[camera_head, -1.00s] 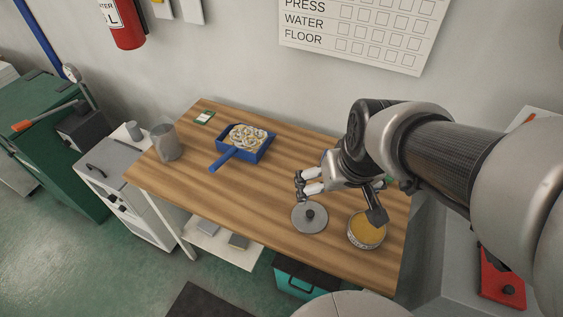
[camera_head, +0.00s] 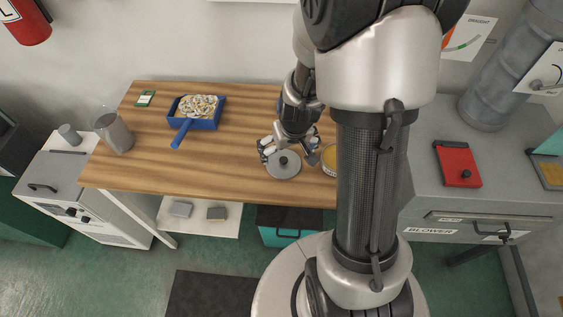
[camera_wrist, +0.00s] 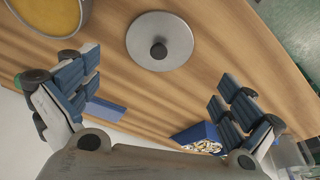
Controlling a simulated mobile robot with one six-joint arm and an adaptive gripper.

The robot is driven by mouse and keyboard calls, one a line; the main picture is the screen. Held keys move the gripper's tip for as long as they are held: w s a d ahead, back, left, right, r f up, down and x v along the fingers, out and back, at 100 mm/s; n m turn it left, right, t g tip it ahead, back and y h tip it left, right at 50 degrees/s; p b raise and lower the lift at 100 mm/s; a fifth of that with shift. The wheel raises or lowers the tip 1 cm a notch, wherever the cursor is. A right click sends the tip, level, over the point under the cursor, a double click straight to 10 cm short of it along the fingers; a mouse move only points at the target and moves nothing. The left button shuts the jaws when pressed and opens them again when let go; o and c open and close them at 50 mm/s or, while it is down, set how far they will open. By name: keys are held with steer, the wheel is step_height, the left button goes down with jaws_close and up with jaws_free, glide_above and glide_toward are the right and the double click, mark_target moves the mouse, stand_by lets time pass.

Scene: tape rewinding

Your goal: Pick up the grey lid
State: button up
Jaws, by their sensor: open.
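The grey lid (camera_head: 283,165) is a round disc with a dark knob in its middle. It lies flat on the wooden table near the front edge. The wrist view shows the lid (camera_wrist: 160,41) whole, beyond and between my spread fingers. My gripper (camera_head: 287,148) is over the table at the lid's back side, pointing down. In the wrist view my gripper (camera_wrist: 160,92) is open with nothing between its fingers. A round tin with yellow contents (camera_head: 329,160) stands just right of the lid, partly hidden by my arm; it also shows in the wrist view (camera_wrist: 48,14).
A blue tray with a handle (camera_head: 197,122) holds several pale rings at the table's back left. A grey pitcher (camera_head: 113,132) stands at the left end. The wooden table (camera_head: 222,172) is clear left of the lid. A grey bench with a red object (camera_head: 457,164) is at right.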

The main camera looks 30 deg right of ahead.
mark_target(284, 161)
steer(key=b+x, duration=0.4)
steer(key=x, duration=0.5)
steer(key=shift+w+d+f+b, duration=0.15)
steer(key=shift+f+b, duration=0.1)
steer(key=shift+b, duration=0.1)
steer(key=shift+r, duration=0.1)
steer(key=shift+c, duration=0.6)
steer(key=c, duration=1.2)
